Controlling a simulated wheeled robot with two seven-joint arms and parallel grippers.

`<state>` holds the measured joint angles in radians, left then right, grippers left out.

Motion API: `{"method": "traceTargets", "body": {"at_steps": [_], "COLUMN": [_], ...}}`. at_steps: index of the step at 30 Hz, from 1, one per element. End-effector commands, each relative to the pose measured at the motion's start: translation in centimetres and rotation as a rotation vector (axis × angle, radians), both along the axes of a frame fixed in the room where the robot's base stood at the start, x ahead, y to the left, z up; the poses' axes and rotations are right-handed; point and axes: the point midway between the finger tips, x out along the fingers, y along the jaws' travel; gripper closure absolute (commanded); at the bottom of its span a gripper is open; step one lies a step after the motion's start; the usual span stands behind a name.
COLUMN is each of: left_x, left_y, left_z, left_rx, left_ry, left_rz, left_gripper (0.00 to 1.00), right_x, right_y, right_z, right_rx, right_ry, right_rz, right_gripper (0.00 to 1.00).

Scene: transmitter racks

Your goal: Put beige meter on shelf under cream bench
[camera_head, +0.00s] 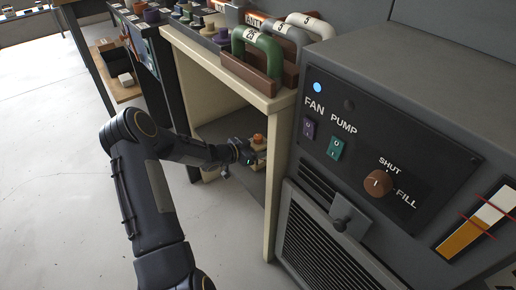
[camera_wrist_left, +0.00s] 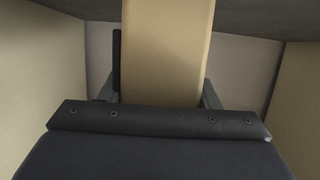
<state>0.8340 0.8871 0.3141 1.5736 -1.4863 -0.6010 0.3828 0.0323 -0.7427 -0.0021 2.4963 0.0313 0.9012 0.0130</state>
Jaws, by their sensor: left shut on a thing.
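The cream bench (camera_head: 222,62) stands in the middle of the head view, with an open space below its top. My left gripper (camera_head: 247,153) reaches into that space and is shut on the beige meter (camera_head: 259,146), which has an orange knob on top. In the left wrist view, the meter (camera_wrist_left: 168,50) is a tall beige block between the two fingers (camera_wrist_left: 160,92). The grey shelf (camera_head: 254,182) shows partly below the gripper. Whether the meter touches the shelf cannot be told. My right gripper is not in view.
Cream bench legs (camera_head: 279,178) flank the space. A grey cabinet (camera_head: 400,75) with switches and a brown knob (camera_head: 377,183) stands close on the right. Green (camera_head: 262,50) and white handles stand on the bench top. Open floor (camera_head: 50,150) lies left.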

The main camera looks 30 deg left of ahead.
Motion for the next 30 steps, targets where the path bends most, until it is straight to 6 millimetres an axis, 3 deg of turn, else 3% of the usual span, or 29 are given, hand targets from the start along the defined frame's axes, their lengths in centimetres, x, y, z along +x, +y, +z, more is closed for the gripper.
{"method": "traceTargets", "body": {"at_steps": [1,6,16,20,30], "left_x": [0.0,0.0,0.0,-1.6,-7.9], "left_y": [0.0,0.0,0.0,0.8,3.3], "left_z": [-0.1,-0.1,0.5,1.1,3.6], "left_rx": [0.0,0.0,0.0,0.003,0.002], "left_ry": [0.0,0.0,0.0,0.002,0.001], "left_rz": [0.0,0.0,0.0,0.002,0.003], "left_gripper": [0.41,0.22,0.22,0.22,0.22], "right_x": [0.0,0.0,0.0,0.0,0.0], "right_y": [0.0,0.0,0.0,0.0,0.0], "right_z": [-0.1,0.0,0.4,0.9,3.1], "right_rx": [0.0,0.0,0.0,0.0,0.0], "right_ry": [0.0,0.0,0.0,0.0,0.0], "right_rz": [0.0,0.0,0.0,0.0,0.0], "right_gripper": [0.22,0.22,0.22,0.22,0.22]}}
